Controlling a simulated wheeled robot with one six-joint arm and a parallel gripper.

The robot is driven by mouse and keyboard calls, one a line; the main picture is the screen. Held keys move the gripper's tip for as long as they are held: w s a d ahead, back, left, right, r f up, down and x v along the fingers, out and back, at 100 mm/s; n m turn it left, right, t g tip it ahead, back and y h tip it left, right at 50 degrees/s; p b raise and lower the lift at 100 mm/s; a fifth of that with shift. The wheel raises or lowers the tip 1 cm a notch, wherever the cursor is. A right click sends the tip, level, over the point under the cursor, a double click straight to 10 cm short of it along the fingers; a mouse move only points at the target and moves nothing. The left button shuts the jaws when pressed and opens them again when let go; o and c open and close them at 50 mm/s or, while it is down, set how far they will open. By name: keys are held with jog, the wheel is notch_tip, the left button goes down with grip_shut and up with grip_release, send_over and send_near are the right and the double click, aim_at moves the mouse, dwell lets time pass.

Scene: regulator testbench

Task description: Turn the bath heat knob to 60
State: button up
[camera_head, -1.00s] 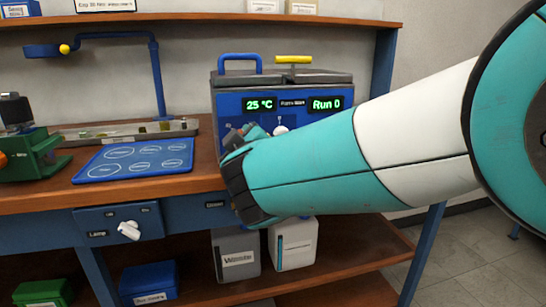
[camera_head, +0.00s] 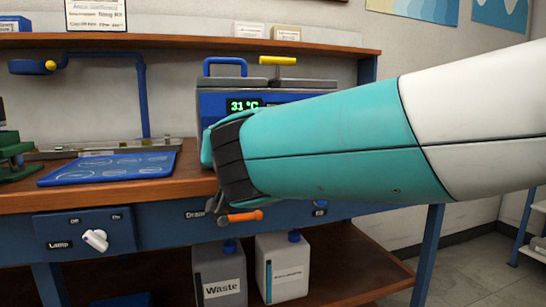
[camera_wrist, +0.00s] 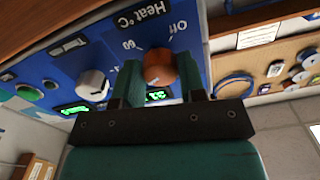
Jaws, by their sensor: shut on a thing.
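The bath (camera_head: 340,97) is a blue box with grey lids on the bench, and its display (camera_head: 244,106) reads 31 °C. In the wrist view, the orange-brown heat knob (camera_wrist: 158,60) sits on the blue panel under the label "Heat °C", with "Off" and "60" printed around it. My gripper (camera_wrist: 160,72) is shut on this knob, one teal finger on each side. I cannot tell clearly which mark the knob points to. In the head view, my arm hides the knob, the fingers and most of the panel.
A white knob (camera_wrist: 93,84) is beside the heat knob. An orange lever (camera_head: 241,216) shows below my wrist near the bench front. A blue mat (camera_head: 110,169) lies to the left. Waste (camera_head: 220,278) and white (camera_head: 283,270) containers stand on the lower shelf.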

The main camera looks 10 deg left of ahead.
jog(key=m+b, duration=0.1)
jog(key=m, duration=0.1)
jog(key=m+b, duration=0.1)
jog(key=shift+f+m+b, duration=0.3)
jog(key=shift+m+b, duration=0.1)
jog(key=m+b, duration=0.2)
jog(key=m, duration=0.1)
jog(key=shift+m+b, duration=0.3)
jog(key=m+b, duration=0.2)
jog(key=m, duration=0.2)
jog(key=shift+a+r, duration=0.1)
jog(key=shift+r, duration=0.05)
jog(key=shift+r+m+b, duration=0.1)
jog(key=shift+m+b, duration=0.65)
jog(key=shift+m, duration=0.45)
jog(key=o, duration=0.9)
jog(key=shift+r, duration=0.1)
jog(key=shift+s, duration=0.1)
